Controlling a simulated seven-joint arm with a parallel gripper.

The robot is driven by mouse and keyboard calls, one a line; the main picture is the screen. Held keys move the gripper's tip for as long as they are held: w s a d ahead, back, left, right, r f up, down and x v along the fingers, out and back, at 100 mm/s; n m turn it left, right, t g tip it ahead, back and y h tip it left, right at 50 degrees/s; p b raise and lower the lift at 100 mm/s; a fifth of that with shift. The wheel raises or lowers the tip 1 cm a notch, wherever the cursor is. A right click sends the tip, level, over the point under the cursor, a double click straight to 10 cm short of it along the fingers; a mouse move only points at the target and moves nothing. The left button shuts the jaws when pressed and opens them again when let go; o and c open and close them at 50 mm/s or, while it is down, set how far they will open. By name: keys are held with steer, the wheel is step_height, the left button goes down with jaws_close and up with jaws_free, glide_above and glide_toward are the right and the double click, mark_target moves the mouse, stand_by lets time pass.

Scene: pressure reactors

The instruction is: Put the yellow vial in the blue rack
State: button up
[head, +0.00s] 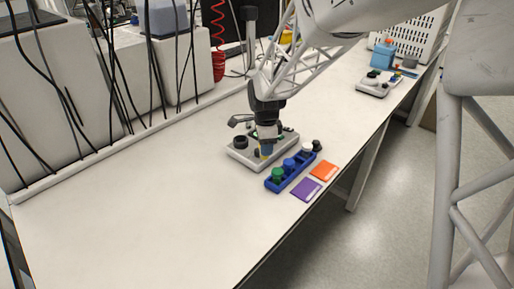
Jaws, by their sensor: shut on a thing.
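The blue rack (272,187) stands on the bench in the middle of the head view, near its front edge. It holds a green-capped vial (278,175), a blue-capped vial (290,164) and a white-capped one (307,149) toward its far end. My gripper (266,146) points down just left of the rack, over a pale reactor base (240,154). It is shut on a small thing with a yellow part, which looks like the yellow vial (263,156). The fingers hide most of it. I cannot tell whether it touches the base.
Black fittings (240,141) stand on the reactor base. A black knob (317,145) is by the rack's far end. An orange card (323,171) and a purple card (306,189) lie right of the rack. Another pale unit (374,88) stands farther back. The bench's left part is clear.

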steer(key=w+d+f+n, duration=0.1)
steer(key=w+d+n, duration=0.3)
steer(key=d+n, duration=0.3)
steer(key=d, duration=0.5)
steer(key=shift+w+d+f+n, duration=0.15)
steer(key=shift+w+n, duration=0.15)
steer(key=shift+n, duration=0.1)
steer(key=shift+f, duration=0.2)
steer(key=shift+f, duration=1.7)
steer(key=shift+f, duration=0.9)
steer(key=shift+f, duration=0.35)
steer(key=shift+f, duration=0.5)
stand_by(0.3)
steer(key=o, duration=1)
steer(key=shift+o, duration=0.5)
steer(key=o, duration=0.4)
